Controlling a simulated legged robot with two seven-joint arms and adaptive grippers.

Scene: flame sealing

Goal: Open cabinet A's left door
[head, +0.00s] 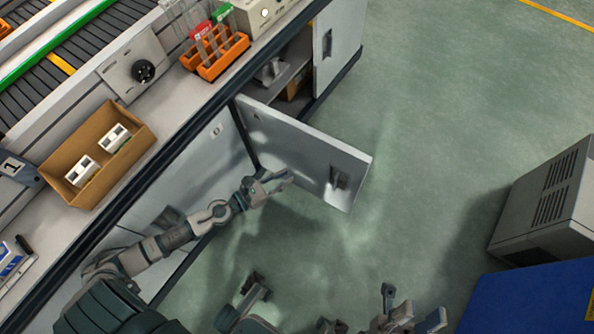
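Cabinet A's left door (300,150) stands swung well out from the cabinet front, with its outer face and dark handle (340,180) in view. The open bay behind it shows a shelf (283,72) with a few items on it. The right door (343,45) looks closed. My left gripper (280,180) is beside the door's outer face, nearer the hinge side than the handle. Whether it touches the door is unclear, and its finger opening is hard to make out. My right gripper (415,312) is low in the picture, away from the cabinet, with its fingers apart and empty.
The bench top above holds a cardboard box (72,155) with white parts, an orange rack (215,58) and a dial panel (135,68). A conveyor (85,45) runs behind. A grey machine (548,205) and a blue surface (530,300) stand at right. Green floor between is clear.

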